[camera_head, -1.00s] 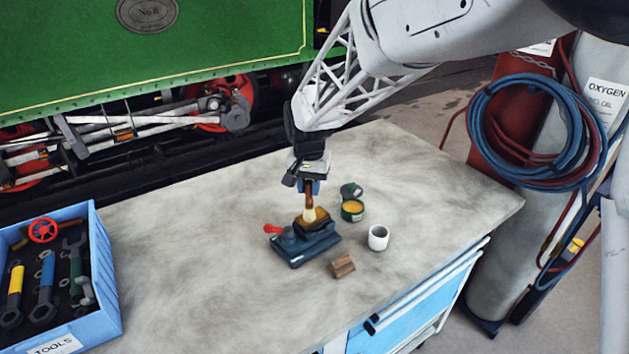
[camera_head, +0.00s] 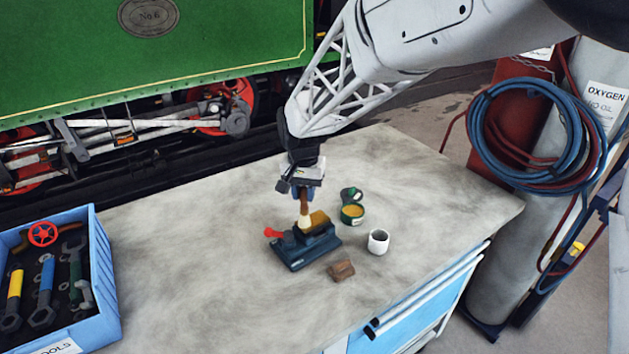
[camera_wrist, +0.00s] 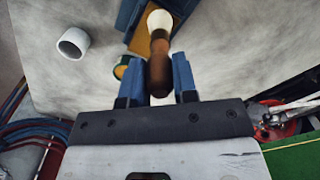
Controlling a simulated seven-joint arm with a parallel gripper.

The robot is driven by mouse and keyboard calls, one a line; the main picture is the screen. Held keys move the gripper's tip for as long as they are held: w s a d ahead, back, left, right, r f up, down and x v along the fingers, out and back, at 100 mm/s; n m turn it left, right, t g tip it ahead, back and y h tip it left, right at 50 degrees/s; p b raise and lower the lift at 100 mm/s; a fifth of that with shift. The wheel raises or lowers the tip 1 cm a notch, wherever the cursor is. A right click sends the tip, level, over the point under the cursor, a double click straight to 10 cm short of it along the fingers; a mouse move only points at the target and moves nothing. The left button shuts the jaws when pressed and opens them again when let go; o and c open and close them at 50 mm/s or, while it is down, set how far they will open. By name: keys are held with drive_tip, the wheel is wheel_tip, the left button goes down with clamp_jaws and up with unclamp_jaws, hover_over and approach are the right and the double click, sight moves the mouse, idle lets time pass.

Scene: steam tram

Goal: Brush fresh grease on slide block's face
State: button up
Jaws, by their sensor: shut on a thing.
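My gripper (camera_head: 304,191) is shut on a brush (camera_head: 304,207) with a brown wooden handle and pale bristles, held pointing down. The brush handle (camera_wrist: 159,60) shows between my blue fingers in the wrist view. The dark slide block (camera_head: 321,232) sits in a blue vise (camera_head: 310,253) with a red handle. An amber-yellow layer covers part of its upper face (camera_head: 319,218). The bristles are at the left end of that face and seem to touch it. An open green tin (camera_head: 353,214) of yellow grease stands just behind to the right.
The tin's lid (camera_head: 351,195) lies behind it. A blue tool box (camera_head: 100,290) stands far left. The bench (camera_head: 190,250) between is clear.

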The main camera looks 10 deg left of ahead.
drive_tip(key=shift+s+a, duration=0.3)
drive_tip(key=shift+s, duration=0.1)
drive_tip(key=shift+w, duration=0.15)
idle(0.8)
drive_tip(key=shift+w+d, duration=0.55)
drive_tip(key=shift+w+d, duration=0.1)
drive_tip(key=shift+w, duration=0.05)
idle(0.4)
drive_tip(key=shift+w+d, duration=0.5)
drive_tip(key=shift+w, duration=0.05)
drive_tip(key=shift+w+d, duration=0.15)
drive_tip(key=shift+w, duration=0.05)
idle(0.3)
drive_tip(key=shift+w+d, duration=0.45)
drive_tip(key=shift+w, duration=0.1)
drive_tip(key=shift+w+d, duration=0.15)
idle(0.4)
